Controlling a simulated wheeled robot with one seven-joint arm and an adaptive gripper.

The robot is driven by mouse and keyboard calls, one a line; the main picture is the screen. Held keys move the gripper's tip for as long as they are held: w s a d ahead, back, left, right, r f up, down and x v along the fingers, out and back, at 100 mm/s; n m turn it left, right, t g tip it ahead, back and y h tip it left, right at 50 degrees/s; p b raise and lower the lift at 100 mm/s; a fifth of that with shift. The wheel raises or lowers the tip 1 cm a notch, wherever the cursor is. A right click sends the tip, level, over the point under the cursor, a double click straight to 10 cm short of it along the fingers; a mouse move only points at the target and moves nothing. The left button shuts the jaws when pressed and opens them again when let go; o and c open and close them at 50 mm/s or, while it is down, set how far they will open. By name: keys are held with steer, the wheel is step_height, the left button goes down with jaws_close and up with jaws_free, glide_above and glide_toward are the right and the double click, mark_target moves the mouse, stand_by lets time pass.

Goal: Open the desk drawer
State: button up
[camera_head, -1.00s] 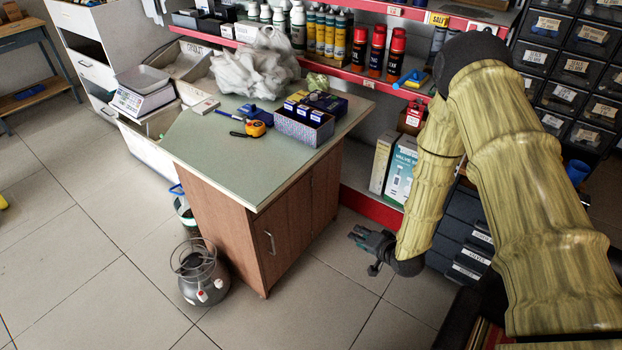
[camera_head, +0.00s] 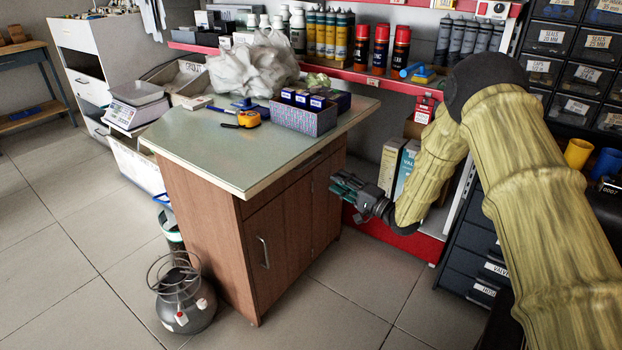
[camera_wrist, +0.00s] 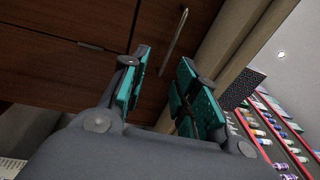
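The desk (camera_head: 215,150) has a pale green top and brown wooden front, with a drawer front (camera_head: 290,181) just under the top. In the wrist view, a slim metal bar handle (camera_wrist: 173,42) runs along the drawer front, parallel to the pale top edge (camera_wrist: 225,55). My gripper (camera_head: 340,186) is in front of the desk's right part, at about drawer height. In the wrist view my gripper (camera_wrist: 166,66) is open, its green-padded fingers apart and empty. The handle shows beyond the gap between the fingertips, seemingly not touched. The drawer looks shut.
A cabinet door with an upright handle (camera_head: 264,252) is below the drawer. A grey wire-topped container (camera_head: 185,295) stands on the floor at the desk's left. Red-edged shelves (camera_head: 385,82) are behind. A box (camera_head: 305,117) and tape measure (camera_head: 249,119) lie on top. Floor in front is clear.

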mark_target(311, 161)
steer(key=w+a+r+b, duration=0.1)
steer(key=w+a+b, duration=0.1)
steer(key=a, duration=0.1)
steer(key=w+a+r+y+b, duration=0.1)
steer(key=w+a, duration=0.2)
steer(key=w+a+r+y+b, duration=0.1)
steer(key=w+a+b, duration=0.1)
steer(key=a, duration=0.1)
steer(key=shift+w+a+g+b, duration=0.2)
steer(key=shift+w+g+b, duration=0.15)
steer(key=shift+g, duration=0.05)
jaws_close()
